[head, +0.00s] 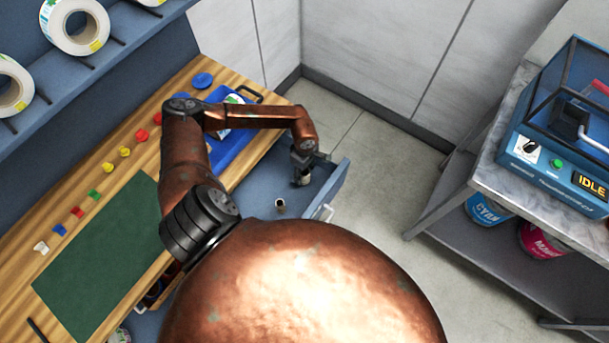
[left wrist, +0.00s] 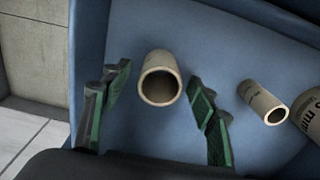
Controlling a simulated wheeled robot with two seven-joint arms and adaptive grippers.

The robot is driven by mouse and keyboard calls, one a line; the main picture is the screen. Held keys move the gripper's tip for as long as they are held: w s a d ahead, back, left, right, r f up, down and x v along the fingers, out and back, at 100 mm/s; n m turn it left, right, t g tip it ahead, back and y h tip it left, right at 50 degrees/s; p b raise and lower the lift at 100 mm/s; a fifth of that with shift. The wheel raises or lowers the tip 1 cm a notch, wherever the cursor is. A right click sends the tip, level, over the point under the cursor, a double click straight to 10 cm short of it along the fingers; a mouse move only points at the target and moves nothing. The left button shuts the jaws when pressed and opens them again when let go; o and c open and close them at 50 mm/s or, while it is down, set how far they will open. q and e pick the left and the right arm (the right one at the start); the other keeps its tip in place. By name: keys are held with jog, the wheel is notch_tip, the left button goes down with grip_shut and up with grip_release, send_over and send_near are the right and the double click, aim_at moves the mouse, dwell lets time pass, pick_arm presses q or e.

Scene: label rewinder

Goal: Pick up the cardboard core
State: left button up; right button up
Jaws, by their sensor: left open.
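A cardboard core (left wrist: 159,80), a short tan tube, lies in the open blue drawer (head: 261,187). In the left wrist view it sits between and a little beyond the fingers of my left gripper (left wrist: 158,108), which is open with green pads apart from it. In the head view my left gripper (head: 302,168) reaches down into the drawer and largely hides the core beneath it. A narrower tan core (left wrist: 262,103) lies to the right in the left wrist view, with a larger printed core (left wrist: 308,112) at the right edge. My right gripper is not in view.
The wooden bench (head: 62,222) carries a green mat (head: 97,258), a blue tray (head: 232,150) and several coloured pieces. Label rolls (head: 74,27) hang on the rack at upper left. A machine (head: 555,150) stands on a grey cart at right. Floor between is clear.

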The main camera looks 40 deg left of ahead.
pick_arm(q)
jog(key=c, duration=1.1)
jog(key=shift+r, duration=0.1)
